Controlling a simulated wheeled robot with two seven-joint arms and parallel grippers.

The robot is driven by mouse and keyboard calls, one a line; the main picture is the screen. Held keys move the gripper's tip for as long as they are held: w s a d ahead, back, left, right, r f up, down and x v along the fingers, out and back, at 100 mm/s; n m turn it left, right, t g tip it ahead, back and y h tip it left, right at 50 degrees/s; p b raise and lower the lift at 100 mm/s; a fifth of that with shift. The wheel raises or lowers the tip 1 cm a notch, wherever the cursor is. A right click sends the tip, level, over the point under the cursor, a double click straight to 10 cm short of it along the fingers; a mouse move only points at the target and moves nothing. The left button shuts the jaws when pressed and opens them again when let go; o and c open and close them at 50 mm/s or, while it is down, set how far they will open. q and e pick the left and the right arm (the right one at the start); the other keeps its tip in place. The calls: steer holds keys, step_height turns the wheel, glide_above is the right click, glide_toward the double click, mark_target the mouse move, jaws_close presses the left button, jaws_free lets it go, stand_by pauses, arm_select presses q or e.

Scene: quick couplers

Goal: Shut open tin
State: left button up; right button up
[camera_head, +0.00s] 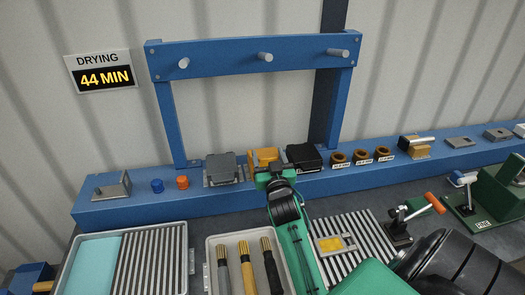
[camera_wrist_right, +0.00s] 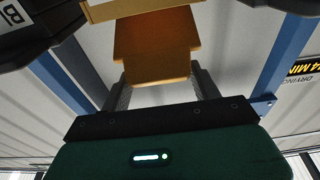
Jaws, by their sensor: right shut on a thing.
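Three small tins stand on the blue bench shelf in the head view: a grey one (camera_head: 221,168), an orange one (camera_head: 262,154) and a black one (camera_head: 304,156). My right gripper (camera_head: 273,174) is at the front of the orange tin and covers its lower part. In the right wrist view, an orange part (camera_wrist_right: 155,45) lies between the two fingers of my right gripper (camera_wrist_right: 160,88), which is shut on it. A yellow edge shows just beyond that part. I cannot tell how far the orange tin's lid is raised. My left gripper is out of view.
A blue frame with pegs (camera_head: 250,57) rises behind the tins. Several brown rings (camera_head: 360,157) sit to their right. A tray of brushes (camera_head: 217,243), a slatted rack (camera_head: 184,262) and a toggle clamp (camera_head: 400,225) stand in front.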

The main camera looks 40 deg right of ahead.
steer(key=shift+s+a+f, duration=0.1)
steer(key=shift+s+f, duration=0.1)
steer(key=shift+f, duration=0.8)
steer(key=shift+s+f+b, duration=0.1)
steer(key=shift+f+b, duration=0.2)
steer(key=shift+f, duration=0.25)
steer(key=shift+c, duration=1.1)
steer(key=o, duration=0.4)
steer(key=shift+w, duration=0.2)
steer(key=shift+c, duration=0.2)
steer(key=o, duration=1.1)
steer(key=shift+s+r, duration=0.1)
steer(key=shift+r, duration=0.1)
steer(key=shift+o, duration=0.8)
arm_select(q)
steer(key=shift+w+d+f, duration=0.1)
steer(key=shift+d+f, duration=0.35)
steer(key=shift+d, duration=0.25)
